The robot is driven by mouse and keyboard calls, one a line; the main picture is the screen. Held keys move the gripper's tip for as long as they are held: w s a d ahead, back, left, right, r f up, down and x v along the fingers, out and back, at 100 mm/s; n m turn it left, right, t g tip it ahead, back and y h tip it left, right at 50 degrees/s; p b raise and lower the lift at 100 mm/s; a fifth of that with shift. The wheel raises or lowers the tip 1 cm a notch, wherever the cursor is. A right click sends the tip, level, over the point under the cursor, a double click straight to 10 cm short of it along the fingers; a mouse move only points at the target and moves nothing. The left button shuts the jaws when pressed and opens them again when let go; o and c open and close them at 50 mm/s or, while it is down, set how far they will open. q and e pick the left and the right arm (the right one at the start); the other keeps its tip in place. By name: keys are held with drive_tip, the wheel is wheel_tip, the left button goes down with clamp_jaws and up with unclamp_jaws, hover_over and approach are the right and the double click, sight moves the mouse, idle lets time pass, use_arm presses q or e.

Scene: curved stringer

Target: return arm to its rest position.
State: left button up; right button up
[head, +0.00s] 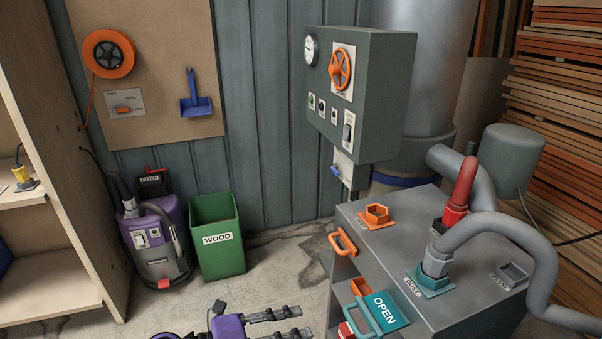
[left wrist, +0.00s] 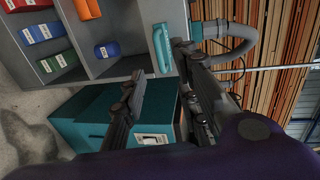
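My left gripper (head: 302,321) is at the bottom edge of the head view, low over the floor and left of the grey cabinet (head: 440,290). Its two dark fingers are apart with nothing between them, and part of its purple body shows. The left wrist view also shows the two fingers (left wrist: 157,62) spread and empty. They point toward the cabinet front, with a teal handle (left wrist: 162,48) beyond the tips; whether they touch it I cannot tell, but they look apart. My right gripper is in neither view.
A green WOOD bin (head: 217,240) and a purple vacuum (head: 155,245) stand by the wall. Bare floor (head: 270,275) lies between.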

use_arm(q)
drive_tip(key=w+a+r+n+t+y+p, duration=0.1)
drive_tip(key=w+a+r+n+t+y, duration=0.3)
drive_tip(key=n+t, duration=0.45)
drive_tip(key=s+a+f+n+y+p, duration=0.3)
drive_tip(key=s+a+f+n+y, duration=0.3)
drive_tip(key=n, duration=0.5)
drive_tip(key=s+a+f+n+g+y+p, duration=0.1)
drive_tip(key=s+a+f+n+g, duration=0.1)
drive_tip(key=s, duration=0.7)
drive_tip(key=s+a+f+n+g+y+p, duration=0.1)
drive_tip(key=s+a+f+n+p, duration=0.1)
drive_tip(key=s+f+n, duration=0.3)
drive_tip(key=s+a+f+n+g+y+p, duration=0.1)
drive_tip(key=s+a+f+n+g+y, duration=0.1)
drive_tip(key=s, duration=1.1)
wheel_tip(320, 180, down, 2)
drive_tip(key=a+n, duration=0.1)
drive_tip(key=n, duration=0.1)
drive_tip(key=shift+s+n+g+p, duration=0.2)
drive_tip(key=shift+n+g+p, duration=0.15)
drive_tip(key=shift+p, duration=0.05)
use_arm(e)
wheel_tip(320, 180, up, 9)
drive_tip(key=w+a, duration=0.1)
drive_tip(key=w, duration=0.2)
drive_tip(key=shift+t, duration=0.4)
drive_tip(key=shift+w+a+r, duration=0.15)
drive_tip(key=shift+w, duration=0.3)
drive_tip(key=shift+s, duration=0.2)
